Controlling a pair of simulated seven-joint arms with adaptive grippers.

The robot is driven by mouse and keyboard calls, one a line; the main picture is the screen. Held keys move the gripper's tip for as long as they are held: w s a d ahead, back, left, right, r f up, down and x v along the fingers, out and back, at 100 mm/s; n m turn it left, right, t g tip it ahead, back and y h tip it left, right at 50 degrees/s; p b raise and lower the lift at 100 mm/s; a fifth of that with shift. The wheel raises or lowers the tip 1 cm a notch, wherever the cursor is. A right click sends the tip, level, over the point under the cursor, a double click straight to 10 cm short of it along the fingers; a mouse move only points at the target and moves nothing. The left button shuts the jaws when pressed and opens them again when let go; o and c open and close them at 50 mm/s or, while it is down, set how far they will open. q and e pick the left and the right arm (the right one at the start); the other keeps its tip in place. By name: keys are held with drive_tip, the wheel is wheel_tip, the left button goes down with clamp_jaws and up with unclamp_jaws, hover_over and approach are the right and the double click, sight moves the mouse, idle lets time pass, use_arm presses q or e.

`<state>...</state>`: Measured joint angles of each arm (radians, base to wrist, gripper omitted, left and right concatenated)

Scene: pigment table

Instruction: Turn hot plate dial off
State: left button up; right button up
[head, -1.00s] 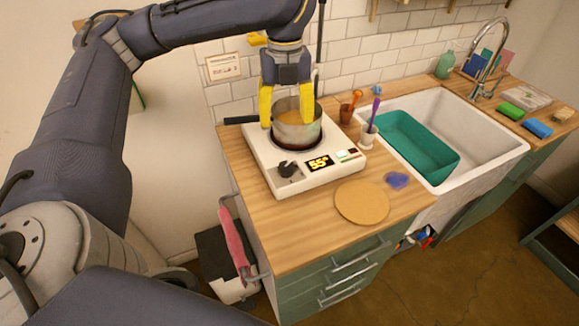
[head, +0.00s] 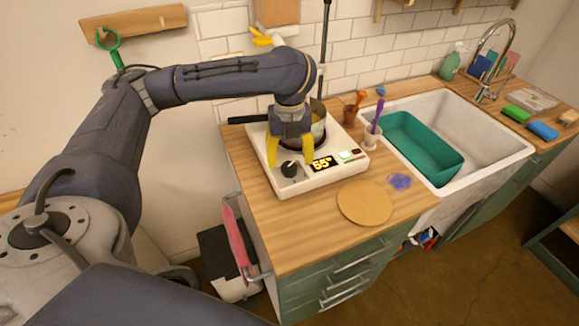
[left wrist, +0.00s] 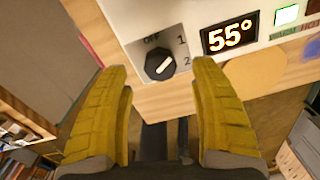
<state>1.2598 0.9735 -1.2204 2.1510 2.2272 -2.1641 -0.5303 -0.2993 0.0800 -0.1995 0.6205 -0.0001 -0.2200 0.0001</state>
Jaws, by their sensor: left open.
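The white hot plate (head: 322,178) stands on the wooden counter. Its black dial (head: 290,169) is at the front left of the panel. The display (left wrist: 230,33) reads 55°. My left gripper (head: 289,161) is open, its yellow fingers around the dial's area in the head view. In the left wrist view the fingers (left wrist: 163,75) are apart with the dial between and beyond their tips. I cannot tell whether they touch it. My right gripper is not in view.
A metal pot (head: 318,130) sits on the burner behind my left gripper, partly hidden. A round cork mat (head: 364,203) lies in front of the hot plate. A cup with a purple tool (head: 371,138) stands at its right. The sink is further right.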

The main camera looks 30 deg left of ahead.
sight(289, 165)
use_arm(q)
drive_tip(key=shift+f, duration=1.95)
drive_tip(key=c, duration=1.3)
drive_tip(key=shift+n, duration=0.3)
drive_tip(key=shift+c, duration=0.2)
drive_tip(key=n, duration=0.5)
drive_tip(key=shift+n, duration=0.3)
drive_tip(key=n, duration=0.5)
drive_tip(key=shift+n, duration=0.3)
